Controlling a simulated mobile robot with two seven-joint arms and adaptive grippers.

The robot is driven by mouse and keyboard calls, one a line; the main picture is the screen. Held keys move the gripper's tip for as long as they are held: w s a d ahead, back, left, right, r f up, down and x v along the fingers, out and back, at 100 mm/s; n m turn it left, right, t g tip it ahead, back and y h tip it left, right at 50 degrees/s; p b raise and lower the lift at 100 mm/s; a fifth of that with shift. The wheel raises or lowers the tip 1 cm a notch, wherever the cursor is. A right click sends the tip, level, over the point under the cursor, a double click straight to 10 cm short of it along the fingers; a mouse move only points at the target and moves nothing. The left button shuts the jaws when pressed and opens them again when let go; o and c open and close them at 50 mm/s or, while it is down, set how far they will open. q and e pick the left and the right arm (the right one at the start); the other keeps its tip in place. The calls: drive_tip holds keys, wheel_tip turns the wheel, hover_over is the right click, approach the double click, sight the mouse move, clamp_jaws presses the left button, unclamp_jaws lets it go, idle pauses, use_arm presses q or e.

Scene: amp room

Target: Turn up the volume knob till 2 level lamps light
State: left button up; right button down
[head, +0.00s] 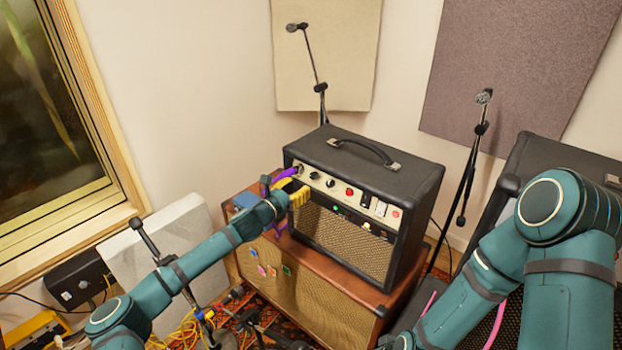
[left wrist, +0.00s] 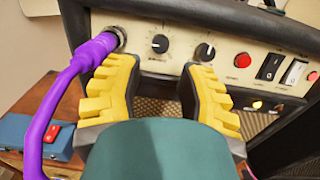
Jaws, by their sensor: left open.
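The black amplifier (head: 375,178) has a cream control panel with two dark knobs. The left knob (left wrist: 160,44) lies ahead of the gap between my left fingertips; it also shows in the head view (head: 314,175). The second knob (left wrist: 205,52) is just beyond my right-hand finger. Their labels are too small to read. My left gripper (left wrist: 158,78) is open and empty, close to the panel's left end; it also shows in the head view (head: 293,190). A green lamp (head: 335,208) glows below the panel. In the left wrist view a yellowish lamp (left wrist: 257,105) shows. My right gripper is out of view.
A purple cable (left wrist: 68,80) is plugged in left of the knobs, close beside my left finger. A blue box (left wrist: 30,138) sits left on the brown cabinet (head: 300,285). Microphone stands are behind.

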sight(312, 177)
use_arm(q)
drive_tip(key=x, duration=0.6)
drive_tip(key=shift+w+d, duration=0.25)
drive_tip(key=shift+w, duration=0.05)
clamp_jaws()
